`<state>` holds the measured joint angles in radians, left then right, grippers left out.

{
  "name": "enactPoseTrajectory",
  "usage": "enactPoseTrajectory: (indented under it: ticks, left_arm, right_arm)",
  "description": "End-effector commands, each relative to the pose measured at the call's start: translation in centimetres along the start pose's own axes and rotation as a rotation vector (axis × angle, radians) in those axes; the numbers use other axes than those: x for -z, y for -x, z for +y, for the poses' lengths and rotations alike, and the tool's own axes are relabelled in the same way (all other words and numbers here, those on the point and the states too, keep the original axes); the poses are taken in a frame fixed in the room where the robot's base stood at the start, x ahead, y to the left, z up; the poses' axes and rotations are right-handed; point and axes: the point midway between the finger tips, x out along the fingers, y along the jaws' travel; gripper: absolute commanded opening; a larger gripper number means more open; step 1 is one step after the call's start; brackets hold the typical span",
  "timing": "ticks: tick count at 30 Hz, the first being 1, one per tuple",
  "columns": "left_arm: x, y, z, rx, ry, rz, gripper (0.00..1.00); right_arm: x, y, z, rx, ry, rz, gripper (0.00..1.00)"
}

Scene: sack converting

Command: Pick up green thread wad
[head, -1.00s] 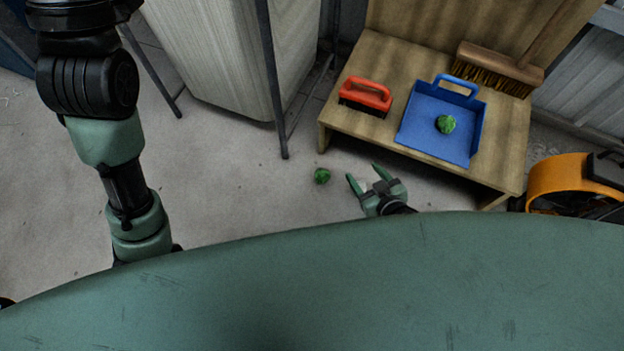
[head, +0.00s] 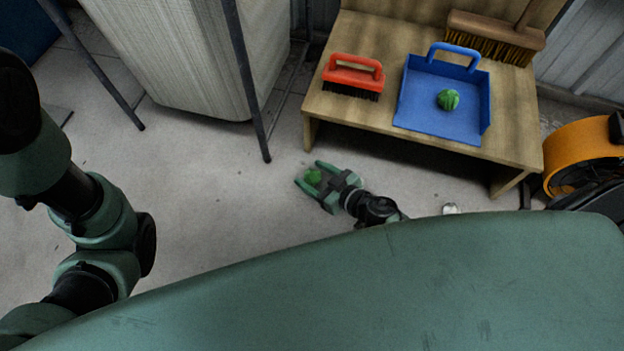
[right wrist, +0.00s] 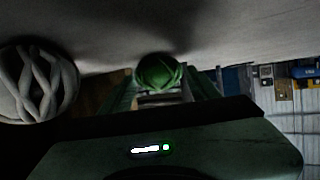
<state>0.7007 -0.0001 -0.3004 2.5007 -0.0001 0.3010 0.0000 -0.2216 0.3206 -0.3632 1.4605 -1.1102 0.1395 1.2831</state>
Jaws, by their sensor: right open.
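One green thread wad (head: 313,177) lies on the floor in front of the low wooden bench. My right gripper (head: 308,173) is open, with one finger on each side of this wad; I cannot tell whether they touch it. In the right wrist view the wad (right wrist: 160,72) shows between the open fingers. A second green wad (head: 448,100) lies in the blue dustpan (head: 428,122) on the bench. My left arm shows at the left, but its gripper is out of view.
A red-handled brush (head: 352,75) and a broom (head: 492,38) are on the wooden bench (head: 400,45). A white wad (head: 450,208) lies on the floor, large in the right wrist view (right wrist: 40,85). A sack on a metal-legged stand (head: 185,60) stands behind left. An orange reel (head: 580,155) stands right.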

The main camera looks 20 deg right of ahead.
Motion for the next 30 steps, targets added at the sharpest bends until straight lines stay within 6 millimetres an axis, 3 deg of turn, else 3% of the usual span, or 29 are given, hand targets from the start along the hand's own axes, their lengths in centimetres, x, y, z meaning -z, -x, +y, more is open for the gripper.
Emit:
enactPoseTrajectory:
  ticks: [8, 11, 15, 30]
  left_arm:
    - [0.05, 0.15, 0.05, 0.000, 0.000, 0.000, 0.36]
    - [0.05, 0.15, 0.05, -0.001, 0.000, 0.000, 0.36]
    - [0.05, 0.15, 0.05, -0.001, 0.000, 0.000, 0.36]
    - [-0.13, -0.25, -0.04, -0.001, 0.000, -0.001, 0.36]
  right_arm:
    - [0.02, -0.46, 0.02, -0.001, -0.001, -0.001, 0.62]
    - [0.02, -0.45, 0.01, -0.001, -0.001, -0.001, 0.39]
    - [0.02, -0.45, 0.01, -0.001, -0.001, -0.001, 0.00]
    - [0.46, -0.27, 0.01, -0.001, -0.001, 0.000, 0.00]
